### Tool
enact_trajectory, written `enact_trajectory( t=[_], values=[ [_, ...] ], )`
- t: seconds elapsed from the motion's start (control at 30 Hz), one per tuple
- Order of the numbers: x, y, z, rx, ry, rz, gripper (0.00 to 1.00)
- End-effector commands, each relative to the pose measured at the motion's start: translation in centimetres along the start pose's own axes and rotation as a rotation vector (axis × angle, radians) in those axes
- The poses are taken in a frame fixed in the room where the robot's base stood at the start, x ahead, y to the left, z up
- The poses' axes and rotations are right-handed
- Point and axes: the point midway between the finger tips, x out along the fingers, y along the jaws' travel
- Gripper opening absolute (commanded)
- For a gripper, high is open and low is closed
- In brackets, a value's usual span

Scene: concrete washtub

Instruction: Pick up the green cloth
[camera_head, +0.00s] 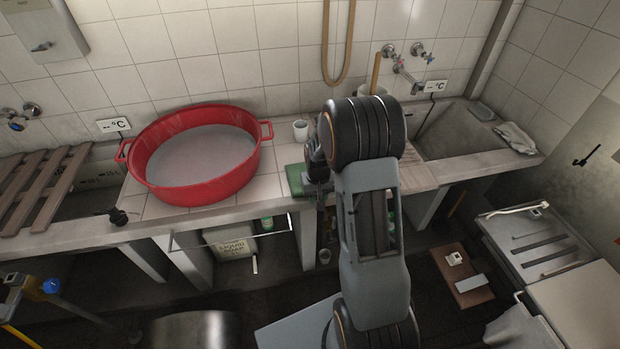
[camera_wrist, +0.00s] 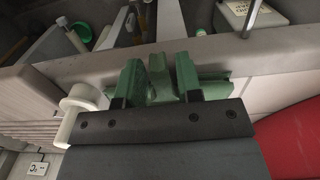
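The green cloth (camera_head: 297,180) lies on the tiled counter near its front edge, right of the red tub. My gripper (camera_head: 318,178) is down at the cloth's right side, partly hidden by my arm. In the wrist view, my gripper (camera_wrist: 157,80) has its two greenish fingers apart. A bunched part of the cloth (camera_wrist: 160,88) stands between them, and more of it shows beyond the right finger. The fingers look spread around the cloth with narrow gaps, and no firm squeeze is visible. The cloth's underside is hidden.
The large red tub (camera_head: 198,190) is to the left. A sink basin (camera_head: 450,135) is at right.

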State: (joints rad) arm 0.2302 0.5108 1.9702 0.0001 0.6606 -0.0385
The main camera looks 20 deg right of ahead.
Motion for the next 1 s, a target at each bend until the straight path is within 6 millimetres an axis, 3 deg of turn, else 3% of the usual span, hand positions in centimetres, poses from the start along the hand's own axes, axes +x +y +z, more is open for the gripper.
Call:
enact_trajectory(
  t=[0.33, 0.73, 1.0],
  values=[
    [0.0, 0.0, 0.0, 0.0, 0.0, 0.0, 0.0],
    [-0.4, 0.0, 0.0, 0.0, 0.001, 0.0, 0.0],
    [-3.6, 0.0, 0.1, 0.0, 0.004, 0.0, 0.0]
  ],
)
